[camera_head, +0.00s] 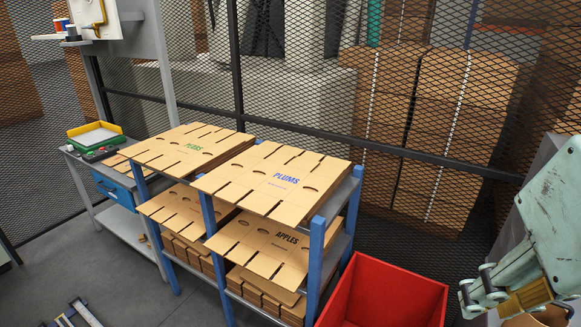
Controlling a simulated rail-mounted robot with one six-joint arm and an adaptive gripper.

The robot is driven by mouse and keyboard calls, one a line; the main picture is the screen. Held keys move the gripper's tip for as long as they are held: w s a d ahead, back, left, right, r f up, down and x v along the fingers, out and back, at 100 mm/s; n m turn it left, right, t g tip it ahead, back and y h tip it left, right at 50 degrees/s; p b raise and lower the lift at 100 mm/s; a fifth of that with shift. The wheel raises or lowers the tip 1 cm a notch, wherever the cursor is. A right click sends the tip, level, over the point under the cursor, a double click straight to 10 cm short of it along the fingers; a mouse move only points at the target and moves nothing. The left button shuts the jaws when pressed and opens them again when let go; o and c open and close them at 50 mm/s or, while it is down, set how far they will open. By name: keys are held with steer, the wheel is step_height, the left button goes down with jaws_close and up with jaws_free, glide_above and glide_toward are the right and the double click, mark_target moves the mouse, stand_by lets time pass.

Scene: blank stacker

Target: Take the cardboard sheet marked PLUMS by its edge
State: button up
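A flat cardboard sheet with blue PLUMS lettering (262,195) lies on the top right of the blue rack (314,260). Its slotted front edge is toward me. A sheet marked APPLES (255,240) lies on the shelf below, at right. My gripper (474,293) is at the lower right edge of the view, well apart from the sheets and to the right of the rack. Its fingers are small and seen from the side, so I cannot tell whether they are open.
A red bin (385,295) stands on the floor between the rack and my gripper. A mesh fence (300,120) runs behind the rack. A grey bench (125,222) with a tray (95,137) stands at left. The space above the top sheets looks clear.

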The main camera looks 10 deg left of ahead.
steer(key=w+a+n+t+y+b, duration=0.1)
steer(key=w+a+n+t, duration=0.2)
steer(key=w, duration=0.9)
steer(key=w+a+n+t+y+b, duration=0.15)
steer(key=w+a, duration=0.45)
steer(key=w, duration=0.6)
steer(key=w+a+n+t+b, duration=0.1)
steer(key=w+a+n+t, duration=0.25)
steer(key=w, duration=0.75)
steer(key=n+t+y+b, duration=0.1)
steer(key=n+t+y, duration=0.1)
steer(key=n+y, duration=0.65)
glide_above(234, 204)
steer(key=s+d, duration=0.3)
steer(key=d, duration=0.2)
step_height(234, 204, down, 14)
steer(key=f+n+h, duration=0.1)
steer(key=n+h, duration=0.1)
steer(key=n, duration=0.1)
steer(key=s+a+f+n+t, duration=0.1)
steer(key=s+f+n, duration=0.2)
steer(key=f, duration=0.4)
steer(key=shift+s+a+f+n+t+h, duration=0.25)
steer(key=shift+n+t+h, duration=0.05)
steer(key=shift+n, duration=0.05)
steer(key=shift+w, duration=0.1)
steer(key=shift+x, duration=4.25)
